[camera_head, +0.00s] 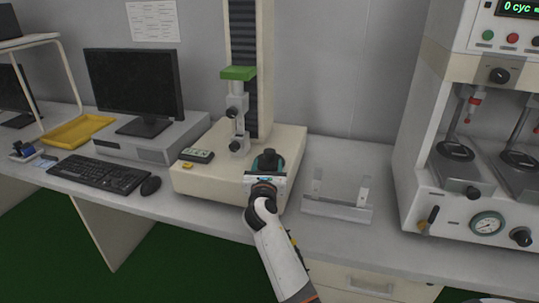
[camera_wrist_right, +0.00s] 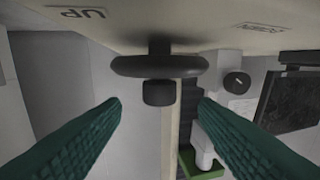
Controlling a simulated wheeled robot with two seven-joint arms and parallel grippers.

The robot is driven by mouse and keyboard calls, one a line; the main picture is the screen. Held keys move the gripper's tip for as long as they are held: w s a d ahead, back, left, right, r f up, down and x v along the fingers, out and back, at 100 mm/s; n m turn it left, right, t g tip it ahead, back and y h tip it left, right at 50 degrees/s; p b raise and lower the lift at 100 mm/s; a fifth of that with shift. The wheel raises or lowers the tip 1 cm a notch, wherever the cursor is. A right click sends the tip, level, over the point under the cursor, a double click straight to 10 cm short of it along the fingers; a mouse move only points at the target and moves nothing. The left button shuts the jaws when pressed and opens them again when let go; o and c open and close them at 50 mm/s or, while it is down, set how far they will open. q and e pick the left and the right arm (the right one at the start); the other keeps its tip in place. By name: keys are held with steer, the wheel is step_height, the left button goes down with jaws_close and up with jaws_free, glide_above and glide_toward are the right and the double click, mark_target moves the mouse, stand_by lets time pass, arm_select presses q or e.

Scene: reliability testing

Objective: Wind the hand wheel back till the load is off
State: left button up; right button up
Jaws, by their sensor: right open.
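The dark hand wheel (camera_wrist_right: 160,66) shows edge-on in the right wrist view, with its hub (camera_wrist_right: 159,93) pointing toward the camera. It sits on the pale face of the test stand (camera_head: 200,178). My right gripper (camera_head: 267,163) is at the base of the stand and mostly covers the wheel in the head view. Its two teal ribbed fingers are open, one on each side of the hub, with gaps visible and nothing held. Metal grips (camera_head: 238,115) are lined up on the stand below a green crosshead (camera_head: 238,73). My left gripper is not in view.
A keyboard (camera_head: 100,174), mouse (camera_head: 150,186) and monitor (camera_head: 134,85) stand to the left. A clear bracket (camera_head: 338,208) lies right of the stand, and a white machine with a gauge (camera_head: 487,225) stands farther right. An "UP" label (camera_wrist_right: 75,13) is near the wheel.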

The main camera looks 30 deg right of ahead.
mark_target(269, 157)
steer(key=x, duration=0.7)
steer(key=shift+b, duration=0.4)
